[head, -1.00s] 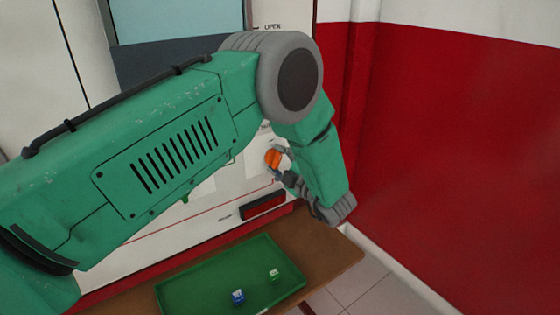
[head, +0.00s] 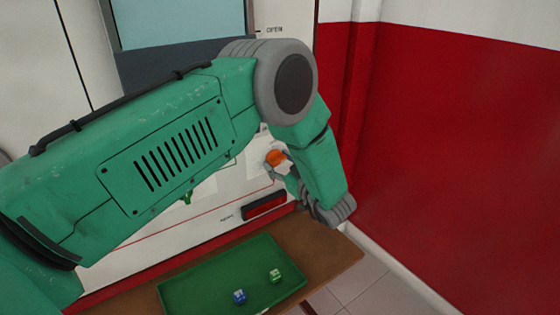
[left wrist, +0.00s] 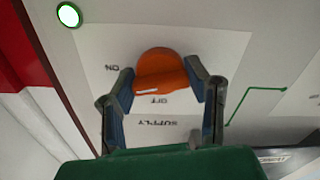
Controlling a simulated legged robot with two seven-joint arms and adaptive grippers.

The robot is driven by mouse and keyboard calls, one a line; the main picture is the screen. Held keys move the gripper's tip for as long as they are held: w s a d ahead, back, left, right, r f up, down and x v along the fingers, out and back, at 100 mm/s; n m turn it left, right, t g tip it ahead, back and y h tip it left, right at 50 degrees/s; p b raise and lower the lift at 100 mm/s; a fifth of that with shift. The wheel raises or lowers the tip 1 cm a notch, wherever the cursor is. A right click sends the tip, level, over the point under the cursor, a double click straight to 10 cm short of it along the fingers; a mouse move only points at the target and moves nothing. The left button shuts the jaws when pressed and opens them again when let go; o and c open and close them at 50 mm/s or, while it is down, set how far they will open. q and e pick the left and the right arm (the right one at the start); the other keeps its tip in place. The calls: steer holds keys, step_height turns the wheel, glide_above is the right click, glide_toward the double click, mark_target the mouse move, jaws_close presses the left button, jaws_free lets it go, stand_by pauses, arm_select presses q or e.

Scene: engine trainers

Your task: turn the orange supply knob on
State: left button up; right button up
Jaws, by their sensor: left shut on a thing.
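The orange supply knob (left wrist: 160,68) is on a white panel in the left wrist view, with printed words ON, OFF and SUPPLY around it, upside down in the picture. A white mark on the knob's lower edge lies close to OFF. My left gripper (left wrist: 167,82) is shut on the knob, with one finger at each side. In the head view the knob (head: 275,157) shows beside the fingers of my left gripper (head: 280,166), partly hidden by them. My right gripper is not in view.
A lit round lamp with a green rim (left wrist: 68,15) is on the panel. Below the panel, a green tray (head: 190,291) on a brown table holds a blue cube (head: 239,297) and a green cube (head: 275,276). A red and white wall (head: 450,150) stands at the right.

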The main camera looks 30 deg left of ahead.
arm_select(q)
steer(key=shift+m, duration=1.5)
steer(key=o, duration=1.2)
steer(key=shift+w, duration=0.1)
steer(key=v, duration=1.2)
steer(key=shift+d+f, duration=0.1)
